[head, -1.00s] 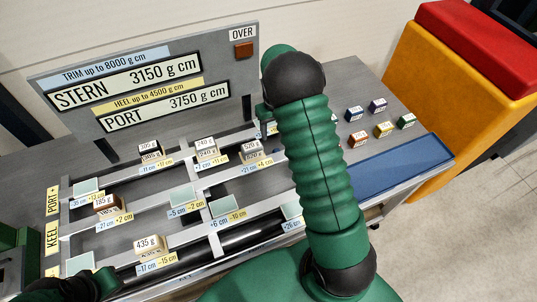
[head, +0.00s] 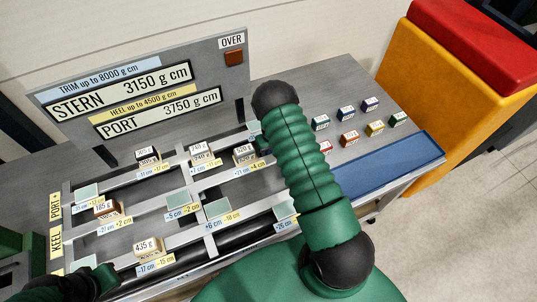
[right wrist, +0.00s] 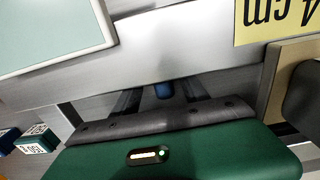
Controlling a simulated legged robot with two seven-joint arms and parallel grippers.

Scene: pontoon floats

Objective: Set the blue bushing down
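In the right wrist view a small blue piece (right wrist: 163,90), which looks like the blue bushing, shows between the two dark fingers of my right gripper (right wrist: 162,92). Gaps show on both sides of it, and the fingertips are partly hidden by a grey bar, so I cannot tell whether they grip it.
The slotted grey rack (head: 183,240) holds several weight-labelled blocks, such as a 435 g block (head: 147,249). Several coloured cubes (head: 349,139) stand at the right behind a blue strip (head: 388,164). A display board (head: 140,85) reads STERN 3150, PORT 3750, OVER.

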